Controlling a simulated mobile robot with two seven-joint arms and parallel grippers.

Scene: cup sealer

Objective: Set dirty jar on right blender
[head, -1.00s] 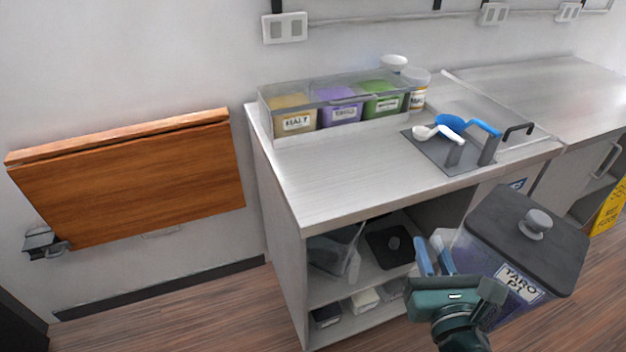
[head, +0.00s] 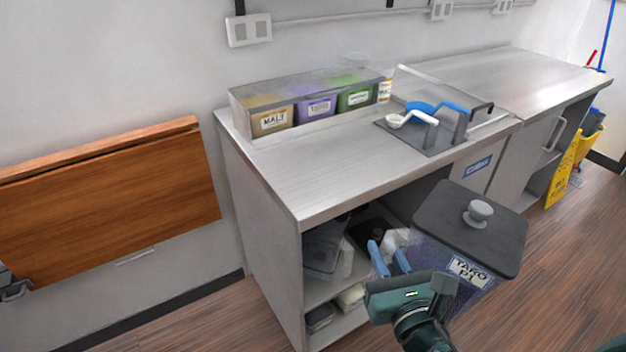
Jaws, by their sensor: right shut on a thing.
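A clear jar with a dark square lid, a grey knob and a "TARO P1" label (head: 468,270) is in the lower right of the head view, with purple content. My right gripper (head: 390,258) is at the jar's left side, its blue fingers at a pale clear part that looks like the handle. It is shut on the jar, which is upright or nearly so, in front of the counter. The gripper hides part of the jar's lower left. I see no blender in this view. My left gripper is not in view.
The steel counter (head: 290,180) holds bins of malt, taro and a green powder (head: 355,97), and a scoop stand (head: 420,135). Its open shelf (head: 335,325) holds lidded containers. A wooden folding panel (head: 110,205) is on the left wall. A yellow floor sign (head: 562,170) stands at right.

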